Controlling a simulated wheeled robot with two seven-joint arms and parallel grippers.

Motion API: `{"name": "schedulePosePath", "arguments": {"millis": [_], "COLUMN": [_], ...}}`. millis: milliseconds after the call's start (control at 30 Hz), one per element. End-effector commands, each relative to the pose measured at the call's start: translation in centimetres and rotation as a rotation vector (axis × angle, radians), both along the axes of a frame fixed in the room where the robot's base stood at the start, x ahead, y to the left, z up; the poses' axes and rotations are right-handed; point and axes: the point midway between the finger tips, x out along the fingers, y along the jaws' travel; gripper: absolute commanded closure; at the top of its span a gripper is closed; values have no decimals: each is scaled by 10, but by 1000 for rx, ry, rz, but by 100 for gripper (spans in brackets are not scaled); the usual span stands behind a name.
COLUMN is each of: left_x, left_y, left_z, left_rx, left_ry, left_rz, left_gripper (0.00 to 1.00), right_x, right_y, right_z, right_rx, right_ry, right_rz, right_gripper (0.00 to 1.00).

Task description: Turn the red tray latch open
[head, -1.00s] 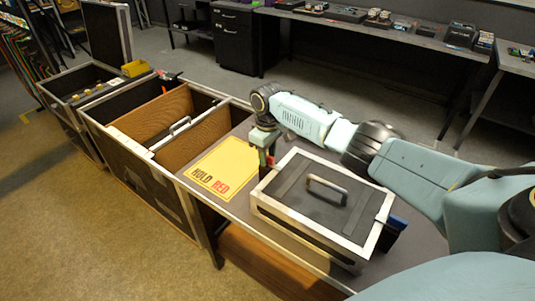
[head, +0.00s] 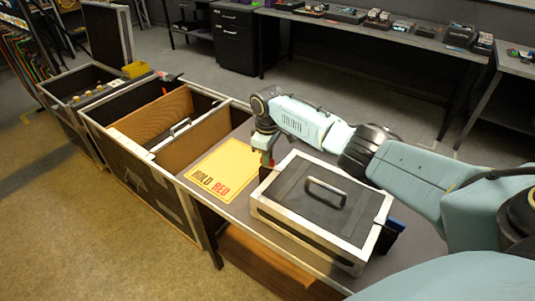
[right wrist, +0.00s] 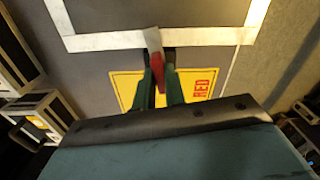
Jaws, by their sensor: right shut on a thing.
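The black tray case (head: 290,222) with silver edges and a top handle stands on the bench. The red latch (right wrist: 158,74) sits at the tray's edge in the right wrist view. It also shows small at the tray's far left corner in the head view (head: 264,173). My right gripper (right wrist: 160,80) is shut on the red latch, with one dark green finger on each side. The latch looks slightly tilted in the right wrist view. In the head view, the wrist partly hides the fingers. My left gripper is not in view.
A yellow sheet reading "HOLD RED" (head: 226,166) lies on the bench left of the tray. A blue piece (head: 390,232) is at the tray's right side. An open case with brown dividers (head: 158,118) stands to the left. Floor is clear in front.

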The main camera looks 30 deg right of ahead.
Motion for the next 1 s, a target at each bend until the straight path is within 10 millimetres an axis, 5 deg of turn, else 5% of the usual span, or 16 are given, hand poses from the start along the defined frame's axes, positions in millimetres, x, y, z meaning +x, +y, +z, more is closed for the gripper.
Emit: {"name": "schedulePosePath", "arguments": {"millis": [1000], "left_x": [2], "left_y": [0], "left_z": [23], "left_rx": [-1], "left_ry": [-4], "left_rz": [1], "left_gripper": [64], "right_x": [0], "right_y": [0], "right_z": [0], "right_rx": [1], "right_ry": [0], "right_rz": [956], "right_gripper": [100]}}
